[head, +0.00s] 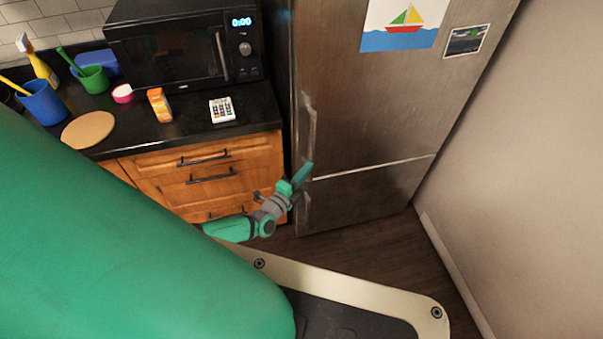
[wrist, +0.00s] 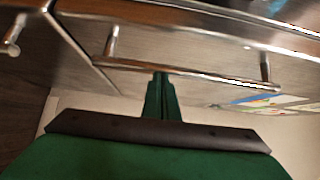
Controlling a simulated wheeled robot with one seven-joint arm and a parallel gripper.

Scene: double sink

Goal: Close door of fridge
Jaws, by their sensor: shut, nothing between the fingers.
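The fridge (head: 365,110) is a tall brushed-metal unit right of the counter, with a larger upper door and a lower door split by a pale seam. Both doors look flush with the body in the head view. The upper door's vertical handle (head: 309,128) is on its left side. My gripper (head: 303,174) is shut and empty, just in front of the lower end of that handle. In the wrist view, the closed fingers (wrist: 162,78) point at the handle bar (wrist: 190,74) and overlap it in the picture. I cannot tell whether they touch it.
A black counter (head: 185,130) with a microwave (head: 180,45), cups, a calculator and a round board stands left of the fridge. Wooden drawers (head: 205,175) lie below. A bare wall (head: 530,150) bounds the right side. Some dark floor (head: 395,245) shows before the fridge.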

